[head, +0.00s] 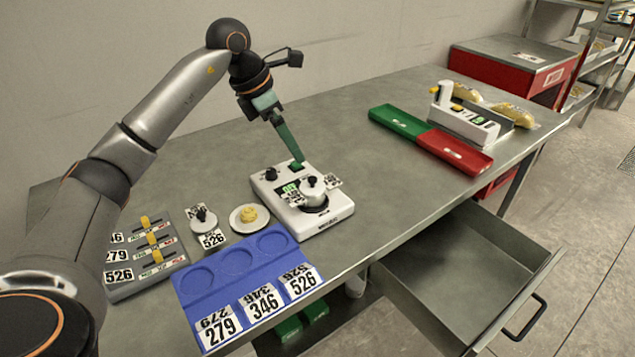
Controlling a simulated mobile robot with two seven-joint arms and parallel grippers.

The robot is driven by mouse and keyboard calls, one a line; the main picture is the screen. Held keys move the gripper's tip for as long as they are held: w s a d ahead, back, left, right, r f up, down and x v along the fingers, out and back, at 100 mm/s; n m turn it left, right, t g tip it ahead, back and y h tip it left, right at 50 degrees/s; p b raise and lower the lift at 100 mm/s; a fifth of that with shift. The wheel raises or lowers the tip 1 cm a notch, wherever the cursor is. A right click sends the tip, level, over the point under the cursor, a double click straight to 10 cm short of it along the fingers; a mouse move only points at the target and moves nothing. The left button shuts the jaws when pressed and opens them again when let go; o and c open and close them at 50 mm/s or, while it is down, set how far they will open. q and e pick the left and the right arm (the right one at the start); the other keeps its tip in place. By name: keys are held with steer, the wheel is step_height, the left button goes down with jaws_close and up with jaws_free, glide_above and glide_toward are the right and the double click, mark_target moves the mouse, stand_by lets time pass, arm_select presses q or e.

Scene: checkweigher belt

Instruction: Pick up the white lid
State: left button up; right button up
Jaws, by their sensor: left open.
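A whitish lid-like disc with a dark knob (203,220) lies on the table left of a small white dish (243,223) holding something yellow. A silvery, knobbed round piece (313,190) sits on the white scale (325,216); I cannot tell for sure which of the two is the white lid. My left gripper (297,157) points down with its greenish fingers over the back of the scale, behind the silvery piece. It is open and seems to hold nothing; the gap between its fingers is hard to see. My right gripper is out of view.
A blue tray (222,282) with round recesses and numbered cards lies at the front edge, beside a grey slider panel (150,268). Green (398,121) and red (453,151) trays and a white device (464,124) stand at right. An open drawer (455,282) juts out below. The table middle is clear.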

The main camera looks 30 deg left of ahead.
mark_target(309, 179)
arm_select(q)
steer(key=x, duration=1.2)
steer(key=shift+s+a+f+p, duration=0.1)
steer(key=shift+f+p, duration=0.15)
steer(key=shift+p, duration=0.1)
steer(key=c, duration=1.3)
